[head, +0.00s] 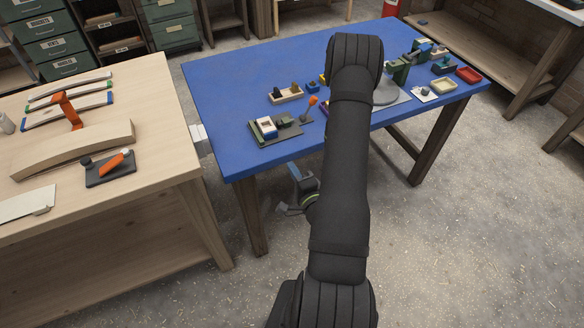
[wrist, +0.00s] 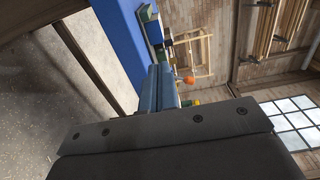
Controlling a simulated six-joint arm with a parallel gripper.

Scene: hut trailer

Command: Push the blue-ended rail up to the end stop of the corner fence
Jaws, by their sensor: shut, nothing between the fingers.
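The blue-ended rail (head: 68,117) is a slim curved pale strip lying on the wooden bench at the left, with a blue tip at each end. An orange upright piece (head: 68,108) stands across its middle and hides part of it. I cannot clearly make out the corner fence or its end stop. My gripper (head: 294,171) hangs in front of the blue table's near edge, well to the right of the rail. In the wrist view its blue-grey fingers (wrist: 159,80) are together and hold nothing. The rail is not visible there.
A similar green-ended rail (head: 70,88) lies behind. In front are a thick curved wooden piece (head: 75,148) and a dark tray (head: 98,178) with an orange-handled tool. The blue table (head: 225,90) holds several small fixtures. A gap separates bench and table.

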